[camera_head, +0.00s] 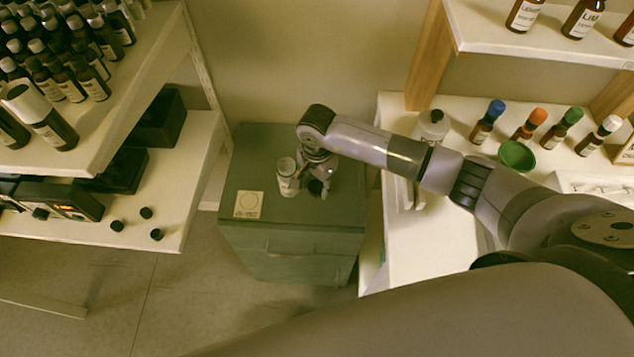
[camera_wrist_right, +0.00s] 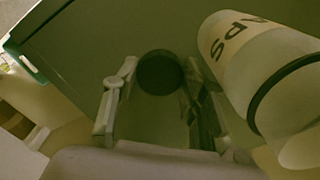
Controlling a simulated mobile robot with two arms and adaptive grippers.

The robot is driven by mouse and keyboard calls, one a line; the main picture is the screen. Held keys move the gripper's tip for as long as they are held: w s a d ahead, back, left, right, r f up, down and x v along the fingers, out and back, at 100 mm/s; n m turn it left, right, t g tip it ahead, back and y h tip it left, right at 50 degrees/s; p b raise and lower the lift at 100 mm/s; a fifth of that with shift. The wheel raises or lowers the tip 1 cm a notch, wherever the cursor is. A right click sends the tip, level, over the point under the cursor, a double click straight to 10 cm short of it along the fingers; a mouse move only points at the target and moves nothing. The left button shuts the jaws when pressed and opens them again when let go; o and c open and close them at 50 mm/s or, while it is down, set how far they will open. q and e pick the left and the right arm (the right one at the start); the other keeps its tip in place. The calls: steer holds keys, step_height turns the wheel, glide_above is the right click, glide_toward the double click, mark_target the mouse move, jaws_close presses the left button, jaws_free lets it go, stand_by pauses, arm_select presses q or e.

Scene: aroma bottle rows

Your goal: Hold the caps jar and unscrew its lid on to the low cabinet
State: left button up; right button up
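The caps jar (camera_head: 287,182) is a pale cylinder standing on the low cabinet (camera_head: 290,236), left of my right gripper (camera_head: 319,178). In the right wrist view the caps jar (camera_wrist_right: 262,60) is large at the right, with part of its lettering and a dark ring near one end. My right gripper (camera_wrist_right: 160,110) has its fingers spread, and the jar is outside them. A dark round piece (camera_wrist_right: 160,73) shows between and beyond the fingers, with a gap at the left finger; I cannot tell whether it is the lid. My left gripper is not in view.
A cream square with a ring mark (camera_head: 249,204) lies on the cabinet's left front. A white shelf (camera_head: 100,125) with many dark bottles stands at the left. A white counter (camera_head: 430,245) at the right holds several colour-capped bottles and a green bowl (camera_head: 516,155).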

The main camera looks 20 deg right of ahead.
mark_target(317, 186)
steer(key=o, duration=0.3)
steer(key=shift+r, duration=0.2)
step_height(317, 186, up, 12)
steer(key=shift+b, duration=0.35)
